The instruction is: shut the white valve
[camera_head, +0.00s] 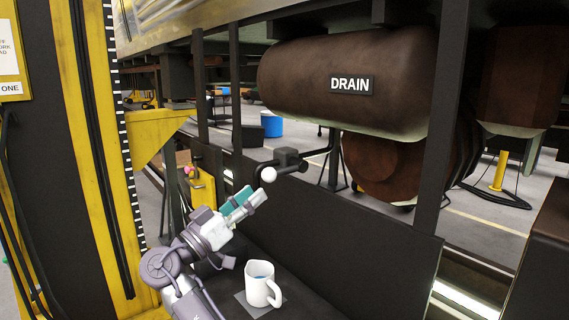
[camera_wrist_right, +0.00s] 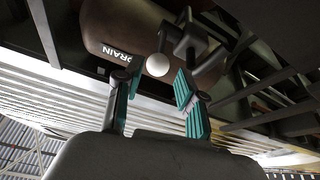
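The white valve's white ball knob (camera_head: 268,174) sits at the end of a dark lever, on a dark valve body (camera_head: 287,157) below the brown tank marked DRAIN (camera_head: 300,85). My right gripper (camera_head: 240,201) is just below and left of the knob, its teal-padded fingers pointing up toward it. In the right wrist view the fingers (camera_wrist_right: 160,78) are apart, and the white knob (camera_wrist_right: 157,65) shows between their tips. No contact with the knob is visible, and the gripper looks empty. My left gripper is out of view.
A white mug (camera_head: 259,284) stands on the dark ledge below my right gripper. A yellow post (camera_head: 90,150) is at the left. A dark upright (camera_head: 444,130) stands right of the valve, with a dark panel (camera_head: 350,235) below.

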